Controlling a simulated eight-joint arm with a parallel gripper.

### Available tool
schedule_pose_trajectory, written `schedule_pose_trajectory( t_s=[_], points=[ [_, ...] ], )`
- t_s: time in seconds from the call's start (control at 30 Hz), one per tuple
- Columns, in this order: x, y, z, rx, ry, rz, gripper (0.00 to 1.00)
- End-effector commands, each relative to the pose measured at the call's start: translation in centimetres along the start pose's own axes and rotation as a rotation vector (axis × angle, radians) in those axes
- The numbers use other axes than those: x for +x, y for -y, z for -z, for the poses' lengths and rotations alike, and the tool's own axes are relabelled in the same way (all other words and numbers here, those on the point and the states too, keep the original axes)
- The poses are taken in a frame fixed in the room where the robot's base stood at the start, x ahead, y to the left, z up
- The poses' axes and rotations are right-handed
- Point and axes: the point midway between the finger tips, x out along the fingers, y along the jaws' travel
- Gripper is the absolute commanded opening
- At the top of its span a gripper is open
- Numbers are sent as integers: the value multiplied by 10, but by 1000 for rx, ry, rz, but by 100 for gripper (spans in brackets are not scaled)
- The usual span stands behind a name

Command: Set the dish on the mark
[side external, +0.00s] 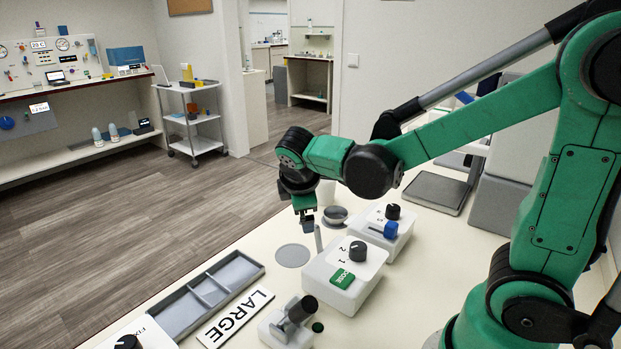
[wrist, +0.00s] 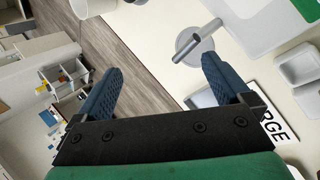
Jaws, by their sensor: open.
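A small round grey metal dish (side external: 335,213) stands on the counter just right of my gripper in the side view, on or over a flat grey disc. A bare flat grey round mark (side external: 292,256) lies on the counter, nearer the camera; it seems to be the grey disc in the wrist view (wrist: 188,50). My gripper (side external: 308,226) is open and empty above the counter, left of the dish; its spread blue fingers show in the wrist view (wrist: 162,70). The dish is not clearly visible in the wrist view.
White boxes with black knobs (side external: 345,274) (side external: 388,232) stand to the right. A grey divided tray (side external: 208,290) and a LARGE sign (side external: 236,316) lie in front. A white cup (wrist: 92,8) is near the dish.

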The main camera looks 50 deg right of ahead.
Motion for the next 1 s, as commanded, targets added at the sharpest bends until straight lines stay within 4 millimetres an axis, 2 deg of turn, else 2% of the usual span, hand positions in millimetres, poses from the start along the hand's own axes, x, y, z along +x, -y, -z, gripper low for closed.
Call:
schedule_pose_trajectory(
  t_s=[0.03,0.2,0.4,0.6,1.0],
  points=[
    [-11,8,-3,112,-68,26,97],
    [-41,35,-5,514,-277,150,97],
    [-60,57,-4,848,-419,286,97],
    [-65,62,-3,954,-458,334,97],
    [-65,62,-3,951,-456,334,97]
  ],
)
